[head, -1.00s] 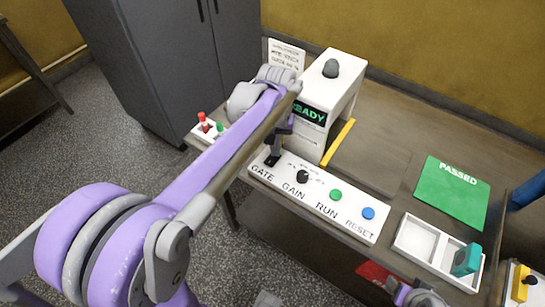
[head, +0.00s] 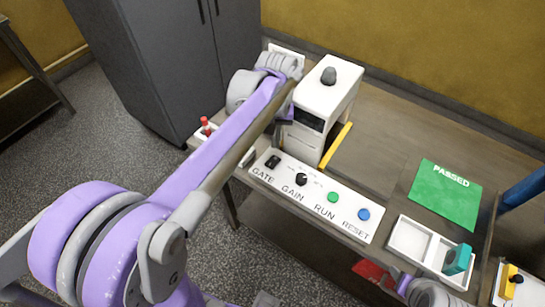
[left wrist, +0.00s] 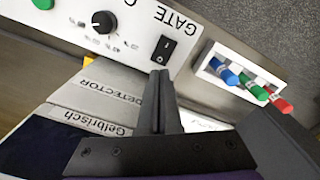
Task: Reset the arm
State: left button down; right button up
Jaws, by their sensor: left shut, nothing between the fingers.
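My left gripper (left wrist: 163,105) shows in the left wrist view with its dark fingers together and nothing between them. Its fingertips are near the black GATE rocker switch (left wrist: 165,50) of the white control panel (left wrist: 135,25); I cannot tell if they touch. In the head view my left arm reaches to the detector (head: 322,95), and its fingers are hidden behind the arm. The GATE switch (head: 272,162) is uncovered there. The panel (head: 312,196) also carries a black GAIN knob (head: 302,179), a green RUN button (head: 333,197) and a blue RESET button (head: 363,214). The detector's display is dark.
A green PASSED mat (head: 445,197) lies at the right, behind a white divided tray (head: 433,237) with a teal block (head: 457,260). A yellow bar (head: 336,145) lies beside the detector. Blue, green and red sticks (left wrist: 282,105) stand in a white holder. A grey cabinet (head: 175,60) stands behind.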

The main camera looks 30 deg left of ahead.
pick_arm(q)
jog(key=shift+r, duration=0.6)
jog(key=s+d+t, duration=0.1)
jog(key=s, duration=0.1)
jog(key=s+d+f+m, duration=0.1)
jog(key=s, duration=0.2)
jog(key=s+d+m+t, duration=0.1)
jog(key=s+d, duration=0.1)
jog(key=shift+s+f+t, duration=0.3)
jog(key=shift+f, duration=0.1)
jog(key=s+d+f+m+t, duration=0.2)
jog(key=s+f+m+t, duration=0.1)
jog(key=s, duration=0.4)
jog(key=shift+d+f, duration=0.35)
jog(key=shift+f, duration=0.5)
